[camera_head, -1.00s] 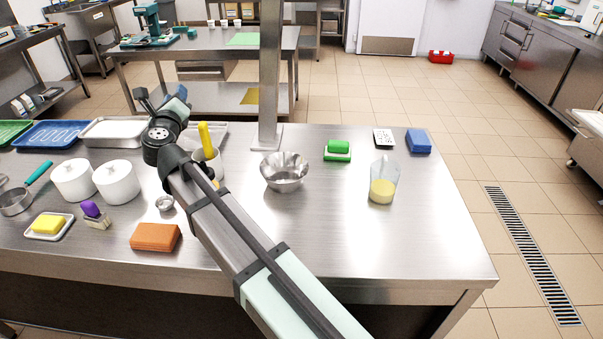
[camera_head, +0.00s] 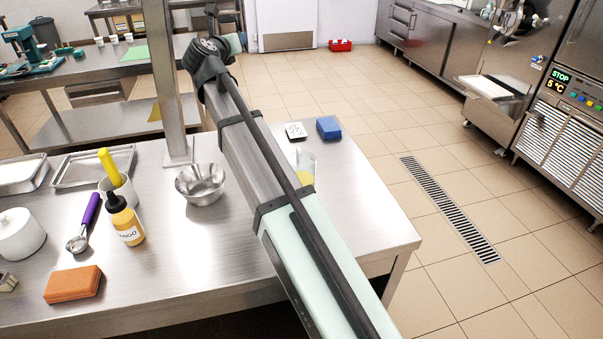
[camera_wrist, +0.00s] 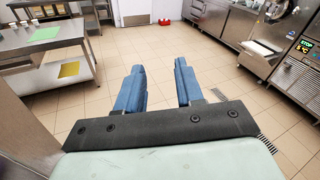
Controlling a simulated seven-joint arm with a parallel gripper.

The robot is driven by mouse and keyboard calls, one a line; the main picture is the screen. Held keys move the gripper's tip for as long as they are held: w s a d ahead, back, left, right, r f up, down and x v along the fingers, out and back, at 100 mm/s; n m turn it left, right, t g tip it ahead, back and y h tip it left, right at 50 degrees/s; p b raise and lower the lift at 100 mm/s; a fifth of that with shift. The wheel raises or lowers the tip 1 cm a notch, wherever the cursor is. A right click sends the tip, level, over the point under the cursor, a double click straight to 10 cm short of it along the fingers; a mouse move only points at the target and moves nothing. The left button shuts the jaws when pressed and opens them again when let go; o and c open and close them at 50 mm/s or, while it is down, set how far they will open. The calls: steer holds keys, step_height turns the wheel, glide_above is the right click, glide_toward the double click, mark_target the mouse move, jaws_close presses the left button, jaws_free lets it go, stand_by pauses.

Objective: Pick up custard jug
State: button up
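The custard jug (camera_head: 307,166) is a clear jug with yellow custard in its lower part. It stands on the steel table (camera_head: 345,215) in the head view, partly hidden behind my arm. My gripper shows in the wrist view (camera_wrist: 160,88) with two blue fingers spread apart and nothing between them. Only floor lies beyond the fingers there, and the jug is not in that view. In the head view my arm reaches up over the table past the jug, and the fingers are mostly hidden.
Left of my arm are a metal bowl (camera_head: 201,183), a mango bottle (camera_head: 124,220), a purple-handled scoop (camera_head: 85,222) and an orange block (camera_head: 73,284). A steel post (camera_head: 167,80) rises from the table.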

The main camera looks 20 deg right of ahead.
mark_target(298, 154)
steer(key=w+d+f+n+t+y, duration=0.25)
steer(key=w+d+t+y, duration=0.2)
steer(key=d, duration=0.35)
steer(key=d+f+n+y, duration=0.6)
steer(key=f+n+y, duration=0.1)
steer(key=y, duration=0.3)
steer(key=s+d+f+n+g+y, duration=0.2)
steer(key=s+d+f+g+y, duration=0.1)
steer(key=s+f, duration=0.4)
steer(key=s+d+f+n+g+y, duration=0.2)
steer(key=s+d+f+g+y, duration=0.1)
steer(key=s+d+f+g, duration=0.2)
steer(key=s+d+f+n+g+y, duration=0.3)
steer(key=s+d+f+g, duration=0.2)
steer(key=s, duration=0.6)
steer(key=shift+s+f+g+y, duration=0.1)
steer(key=shift+f+g+y, duration=0.1)
steer(key=shift+f+g, duration=0.55)
steer(key=shift+s+f+g+y, duration=0.1)
steer(key=shift+f+g+y, duration=0.1)
steer(key=shift+f, duration=0.9)
steer(key=shift+s+a, duration=0.1)
steer(key=shift+a, duration=0.15)
steer(key=x, duration=1.3)
steer(key=shift+a+r, duration=0.1)
steer(key=shift+a, duration=0.1)
steer(key=shift+c, duration=0.3)
jaws_close()
